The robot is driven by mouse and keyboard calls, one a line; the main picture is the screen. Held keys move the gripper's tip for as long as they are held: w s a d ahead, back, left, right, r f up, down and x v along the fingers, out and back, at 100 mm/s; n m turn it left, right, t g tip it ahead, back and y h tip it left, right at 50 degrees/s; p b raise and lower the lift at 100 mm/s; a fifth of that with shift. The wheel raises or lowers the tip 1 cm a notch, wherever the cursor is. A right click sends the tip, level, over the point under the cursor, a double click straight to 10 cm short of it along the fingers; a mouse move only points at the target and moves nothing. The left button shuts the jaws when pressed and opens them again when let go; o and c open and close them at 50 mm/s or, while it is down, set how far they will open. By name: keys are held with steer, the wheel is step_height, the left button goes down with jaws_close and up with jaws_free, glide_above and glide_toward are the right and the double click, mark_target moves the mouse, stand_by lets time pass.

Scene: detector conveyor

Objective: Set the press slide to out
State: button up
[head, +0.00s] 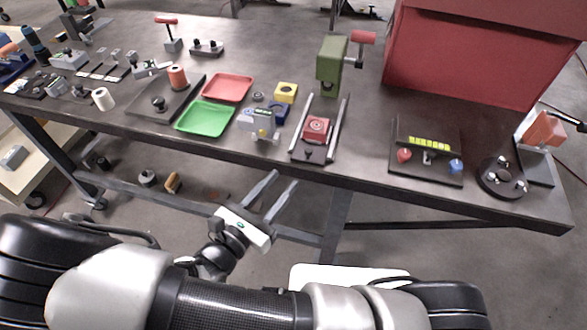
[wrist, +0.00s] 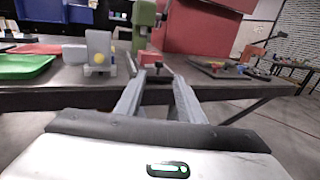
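The press slide is a red block (head: 317,127) between two grey rails (head: 341,125), with a dark knob (head: 308,154) at its front near the table edge. The green press (head: 331,68) stands behind the rails, and the block sits in front of it. My gripper (head: 286,177) is open and empty, off the table's front edge and below and left of the knob. In the wrist view the gripper's fingers (wrist: 158,76) point at the table edge, with the dark knob (wrist: 158,66) just beyond and between the tips.
Green (head: 205,118) and red (head: 228,88) trays lie farther left. A button panel (head: 426,165) is to the right. The dark table edge (head: 250,150) lies ahead of the gripper.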

steer(key=v, duration=0.7)
steer(key=shift+s+b, duration=0.25)
steer(key=shift+b, duration=0.05)
steer(key=shift+a, duration=0.1)
steer(key=w+d+r+m+g+p, duration=0.2)
steer(key=d+r+m+g, duration=0.9)
steer(key=d+m+g, duration=0.4)
steer(key=s+d+r+m+t+y, duration=0.1)
steer(key=d+r+m+t+y, duration=0.1)
steer(key=d+r+m+y, duration=0.2)
steer(key=s+d+r+m+t+y, duration=0.2)
steer(key=d+r+m+y, duration=0.2)
steer(key=r+m, duration=0.7)
step_height(320, 180, up, 2)
steer(key=shift+d+r+t+y+p, duration=0.1)
steer(key=shift+d+t+y+p, duration=0.35)
steer(key=shift+d, duration=0.35)
steer(key=shift+s, duration=0.15)
